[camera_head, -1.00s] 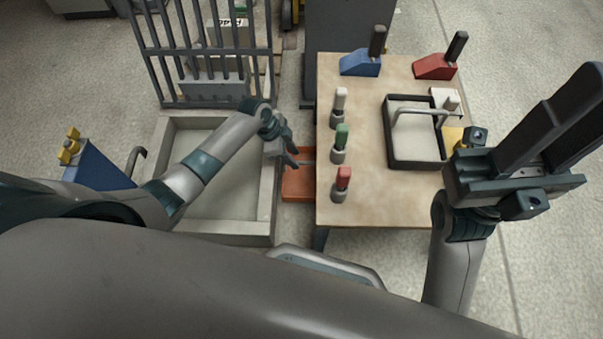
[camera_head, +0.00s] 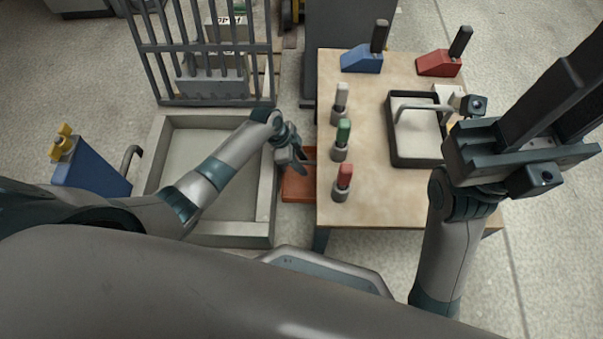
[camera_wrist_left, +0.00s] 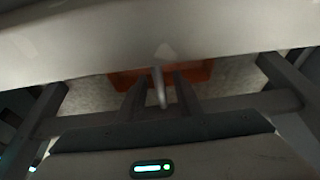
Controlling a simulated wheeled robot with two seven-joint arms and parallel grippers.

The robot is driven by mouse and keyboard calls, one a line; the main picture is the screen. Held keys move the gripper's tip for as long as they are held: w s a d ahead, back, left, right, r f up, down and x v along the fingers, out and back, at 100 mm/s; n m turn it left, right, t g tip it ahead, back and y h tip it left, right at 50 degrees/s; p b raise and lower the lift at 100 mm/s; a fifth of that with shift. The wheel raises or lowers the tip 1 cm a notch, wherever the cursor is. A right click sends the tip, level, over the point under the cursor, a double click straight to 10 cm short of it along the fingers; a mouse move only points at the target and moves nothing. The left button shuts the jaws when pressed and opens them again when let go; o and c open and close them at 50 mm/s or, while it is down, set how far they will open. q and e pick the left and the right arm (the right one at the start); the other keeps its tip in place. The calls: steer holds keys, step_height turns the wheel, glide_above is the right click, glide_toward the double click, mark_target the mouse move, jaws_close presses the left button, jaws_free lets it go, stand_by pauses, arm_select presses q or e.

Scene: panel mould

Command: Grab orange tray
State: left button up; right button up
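The orange tray (camera_head: 297,188) is low in the gap between the grey mould frame and the wooden table. Part of it is hidden by my left gripper and the table edge. My left gripper (camera_head: 305,158) is above its far part. In the left wrist view the tray (camera_wrist_left: 198,73) shows as an orange strip behind my left gripper (camera_wrist_left: 160,88). The fingers are apart, with a thin grey bar (camera_wrist_left: 160,90) between them; gaps show beside it. I cannot tell whether the bar belongs to the tray. My right gripper (camera_head: 570,90) is open and empty, raised at the right.
The table (camera_head: 400,185) holds a black-rimmed tray (camera_head: 415,160) with a handle, blue (camera_head: 362,60) and red (camera_head: 440,64) blocks, and several coloured-top pegs along its left edge. The mould frame (camera_head: 260,205) stands left of the orange tray. A barred rack (camera_head: 160,75) stands behind it.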

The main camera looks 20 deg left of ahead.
arm_select(q)
jaws_close()
stand_by(1.3)
